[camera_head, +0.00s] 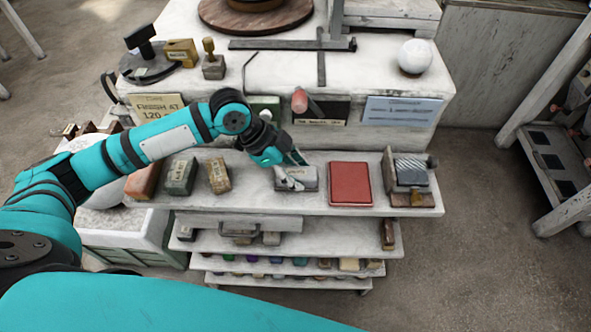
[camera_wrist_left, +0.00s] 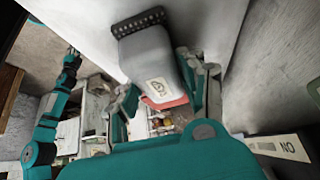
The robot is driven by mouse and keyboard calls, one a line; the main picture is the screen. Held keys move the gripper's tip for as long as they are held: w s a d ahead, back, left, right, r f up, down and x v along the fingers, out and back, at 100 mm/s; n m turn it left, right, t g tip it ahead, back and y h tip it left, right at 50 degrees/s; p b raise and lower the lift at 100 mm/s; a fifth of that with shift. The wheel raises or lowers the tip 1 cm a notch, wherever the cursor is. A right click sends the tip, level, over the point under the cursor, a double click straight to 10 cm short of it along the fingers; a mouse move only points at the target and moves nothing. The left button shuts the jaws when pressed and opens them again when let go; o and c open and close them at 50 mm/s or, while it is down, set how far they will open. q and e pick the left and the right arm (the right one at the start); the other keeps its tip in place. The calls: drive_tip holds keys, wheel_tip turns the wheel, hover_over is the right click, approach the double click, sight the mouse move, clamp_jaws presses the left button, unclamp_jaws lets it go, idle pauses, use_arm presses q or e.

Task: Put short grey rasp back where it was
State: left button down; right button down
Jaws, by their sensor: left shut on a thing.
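The short grey rasp (camera_head: 308,183) is a pale grey block with a small paper label, over the upper ledge left of a red square (camera_head: 349,184). In the left wrist view the rasp (camera_wrist_left: 148,60) shows a dark studded edge at its far end. My left gripper (camera_head: 291,176) is shut on it, and its fingers lie on either side of the block in the wrist view. I cannot tell whether its underside touches the ledge. A teal arm of mine (camera_wrist_left: 45,130) stands in the left wrist view, too small to show its jaws' state.
The ledge (camera_head: 263,204) holds brown, green and tan blocks (camera_head: 180,175) to the left. A holder with a ridged metal piece (camera_head: 410,174) stands at its right end. Signs (camera_head: 403,110) hang on the bench front above. A white sphere (camera_head: 415,56) sits on the bench top.

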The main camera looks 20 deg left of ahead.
use_arm(q)
drive_tip(key=c, duration=0.7)
unclamp_jaws()
drive_tip(key=shift+c, duration=0.2)
drive_tip(key=shift+r, duration=0.1)
drive_tip(key=b+v, duration=0.1)
drive_tip(key=v, duration=1.1)
